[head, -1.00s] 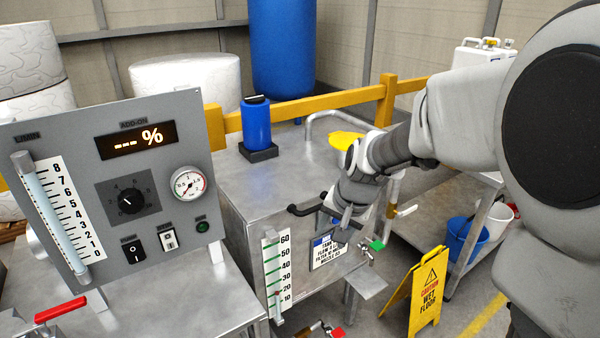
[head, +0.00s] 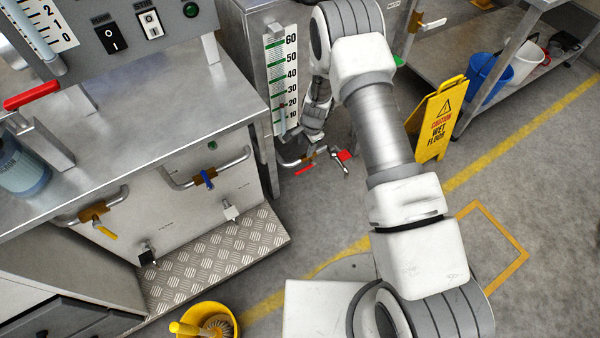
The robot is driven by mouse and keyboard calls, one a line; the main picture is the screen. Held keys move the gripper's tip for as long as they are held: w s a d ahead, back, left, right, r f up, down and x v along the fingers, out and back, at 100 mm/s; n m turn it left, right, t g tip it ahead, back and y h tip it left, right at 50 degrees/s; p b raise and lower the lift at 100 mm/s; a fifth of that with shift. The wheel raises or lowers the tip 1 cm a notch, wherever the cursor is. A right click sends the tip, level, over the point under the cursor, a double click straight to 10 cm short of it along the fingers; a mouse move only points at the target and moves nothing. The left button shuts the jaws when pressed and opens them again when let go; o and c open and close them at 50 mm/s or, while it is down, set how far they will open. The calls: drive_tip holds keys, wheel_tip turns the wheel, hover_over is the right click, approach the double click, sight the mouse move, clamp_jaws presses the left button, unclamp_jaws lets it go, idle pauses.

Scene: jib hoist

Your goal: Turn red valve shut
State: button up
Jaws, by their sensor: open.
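A small valve with a red lever (head: 305,168) sits on a pipe low on the front of the tank, below its level scale. I cannot tell from the picture which is the task's red valve. My gripper (head: 312,132) is open, reaching down in front of the tank, just above the low red lever and apart from the left one. Its fingertips are small and partly hidden.
The metal bench (head: 170,75) carries pipes with a yellow-handled valve (head: 104,231) and a blue-handled valve (head: 208,178). A tread-plate step (head: 215,255) and yellow bucket (head: 207,318) lie below. A wet-floor sign (head: 436,120) stands right of my arm.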

sight(300, 171)
drive_tip(key=b+x, duration=0.2)
drive_tip(key=x, duration=0.4)
drive_tip(key=b+x, duration=0.2)
drive_tip(key=x, duration=0.4)
drive_tip(key=b+x, duration=0.2)
drive_tip(key=x, duration=0.4)
drive_tip(key=shift+s+d+f+b, duration=0.1)
drive_tip(key=shift+s+f+b, duration=0.2)
drive_tip(key=shift+f, duration=0.1)
clamp_jaws()
idle(0.5)
